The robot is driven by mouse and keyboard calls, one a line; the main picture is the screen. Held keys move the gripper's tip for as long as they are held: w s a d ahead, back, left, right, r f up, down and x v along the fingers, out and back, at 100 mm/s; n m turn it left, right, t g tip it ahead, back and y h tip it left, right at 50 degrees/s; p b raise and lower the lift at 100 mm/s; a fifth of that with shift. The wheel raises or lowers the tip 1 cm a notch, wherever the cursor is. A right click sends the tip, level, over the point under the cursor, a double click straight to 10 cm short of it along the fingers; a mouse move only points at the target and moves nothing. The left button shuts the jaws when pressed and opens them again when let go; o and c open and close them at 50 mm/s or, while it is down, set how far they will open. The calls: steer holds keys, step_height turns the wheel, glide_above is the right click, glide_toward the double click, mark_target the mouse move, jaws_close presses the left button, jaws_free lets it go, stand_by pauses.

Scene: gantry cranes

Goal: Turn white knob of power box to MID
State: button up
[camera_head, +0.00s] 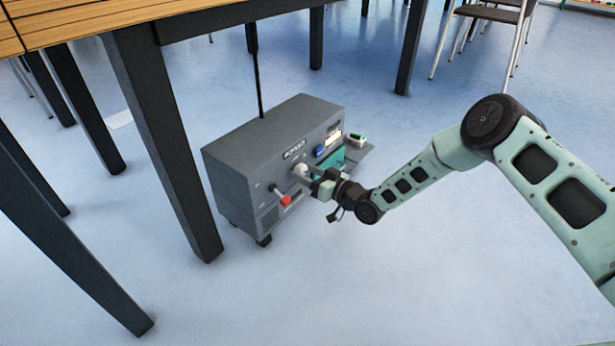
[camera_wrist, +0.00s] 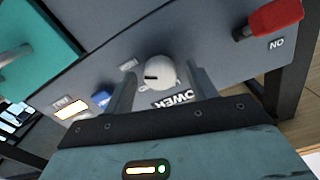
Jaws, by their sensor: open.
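The grey power box (camera_head: 232,160) stands on the floor beside the table legs. Its white knob (camera_head: 300,169) is on the front panel, largely beside my gripper's tips. In the wrist view the white knob (camera_wrist: 160,70) is round, with a dark mark on its left side. My gripper (camera_head: 314,176) is open at the panel. In the wrist view, its two grey fingers (camera_wrist: 158,78) stand left and right of the knob, with small gaps. A small label (camera_wrist: 128,64) near the knob is unreadable. The "POWER" lettering is partly hidden.
A red-tipped lever (camera_head: 285,199) is left of the knob, beside an "ON" label (camera_wrist: 277,44) in the wrist view. A teal panel (camera_head: 330,162) and blue part (camera_head: 319,151) are to the right. A table leg (camera_head: 165,140) stands close left. Floor in front is clear.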

steer(key=c, duration=1)
steer(key=shift+n, duration=0.3)
steer(key=shift+r+n+p, duration=0.1)
steer(key=shift+n+p, duration=0.6)
steer(key=shift+n, duration=0.3)
steer(key=n+p, duration=0.2)
steer(key=n, duration=0.2)
steer(key=n+p, duration=0.1)
steer(key=n, duration=0.4)
steer(key=shift+p, duration=0.3)
